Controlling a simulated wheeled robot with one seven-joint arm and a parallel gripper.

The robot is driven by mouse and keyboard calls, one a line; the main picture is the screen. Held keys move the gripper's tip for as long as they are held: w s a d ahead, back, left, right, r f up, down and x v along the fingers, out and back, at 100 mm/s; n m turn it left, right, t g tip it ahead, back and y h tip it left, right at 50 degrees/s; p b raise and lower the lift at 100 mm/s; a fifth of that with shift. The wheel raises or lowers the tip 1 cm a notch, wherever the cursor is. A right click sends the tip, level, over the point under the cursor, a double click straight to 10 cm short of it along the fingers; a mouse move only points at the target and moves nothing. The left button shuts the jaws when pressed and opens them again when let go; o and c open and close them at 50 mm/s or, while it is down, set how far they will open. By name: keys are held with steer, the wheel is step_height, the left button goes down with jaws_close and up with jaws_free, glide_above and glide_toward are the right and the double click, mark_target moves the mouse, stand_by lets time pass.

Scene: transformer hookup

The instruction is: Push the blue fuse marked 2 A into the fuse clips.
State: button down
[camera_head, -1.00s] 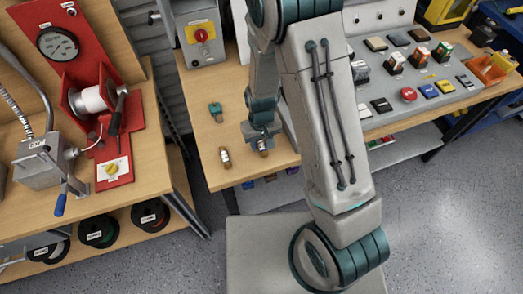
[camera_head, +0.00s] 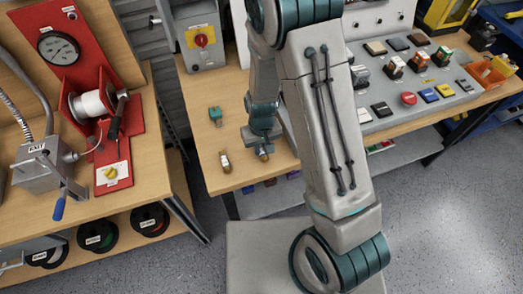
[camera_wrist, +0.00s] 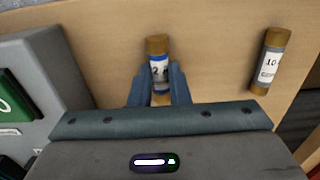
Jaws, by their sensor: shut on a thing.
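The blue fuse marked 2 A (camera_wrist: 159,52) has brass-coloured end caps and a blue band with a partly hidden mark. It stands between the two fingers of my gripper (camera_wrist: 158,88) in the wrist view, and the fingers are shut on its sides. In the head view my gripper (camera_head: 263,146) is low over the front part of the wooden bench, with the fuse (camera_head: 264,156) just showing below it. I cannot make out the fuse clips in either view.
A second fuse, marked 10 (camera_wrist: 270,62), stands apart on the bench (camera_head: 205,150) to the left in the head view (camera_head: 226,162). A small teal part (camera_head: 215,115) lies behind it. A grey housing with a green panel (camera_wrist: 14,103) is beside my gripper.

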mark_target(261, 149)
steer(key=shift+r+p, duration=2.15)
steer(key=shift+r, duration=0.95)
steer(key=shift+f, duration=0.1)
